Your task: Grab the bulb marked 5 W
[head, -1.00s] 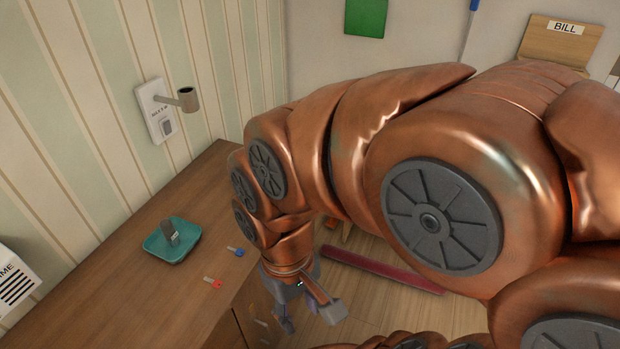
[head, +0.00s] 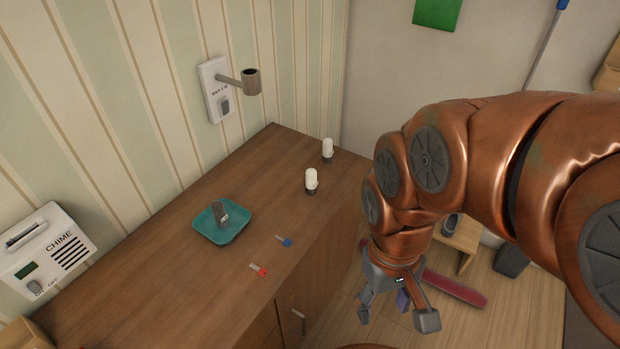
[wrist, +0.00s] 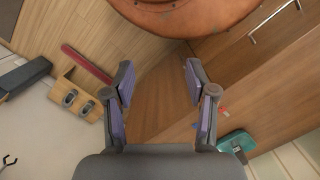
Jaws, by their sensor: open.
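Two white bulbs with dark bases stand upright on the wooden cabinet top in the head view. One bulb (head: 327,149) is near the far back corner, and the other bulb (head: 311,181) is nearer the front edge. Any wattage marking on them is too small to read, so I cannot tell which is 5 W. My gripper (head: 398,318) is open and empty, pointing down beyond the cabinet's right edge, apart from both bulbs. In the wrist view my open gripper (wrist: 160,95) has nothing between its fingers, and no bulb is clearly visible there.
A teal tray (head: 240,228) with a grey object in it sits on the cabinet top (head: 160,290). A red key-like item (head: 260,270) and a blue one (head: 285,241) lie beside it. A wall switch with a socket arm (head: 250,82) juts out above. A chime box (head: 45,255) is at left.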

